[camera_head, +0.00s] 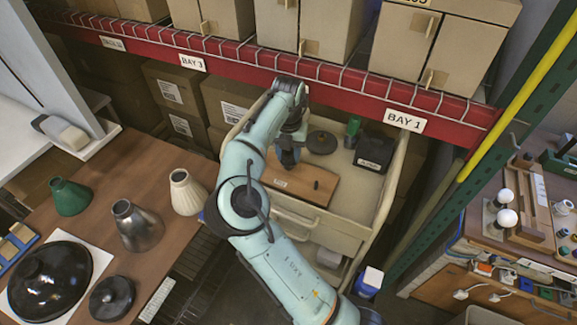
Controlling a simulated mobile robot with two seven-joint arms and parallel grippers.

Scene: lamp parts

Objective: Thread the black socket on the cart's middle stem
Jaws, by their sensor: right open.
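The beige cart (341,216) stands in the middle of the head view. A brown wooden board (300,192) with a small white label lies on its top. One short dark stem (317,184) stands upright near the board's right end. My right gripper (287,163) points down over the back left part of the board and is open. The gripper and my arm hide that part of the board, so the middle stem does not show clearly. I cannot make out the black socket apart from the dark gripper. My left gripper is out of view.
On the cart, a black disc (321,142), a green item (352,128) and a black box (372,153) stand behind the board. A red shelf beam (260,58) runs behind. The left table (150,165) holds several lampshades, including a green one (69,196).

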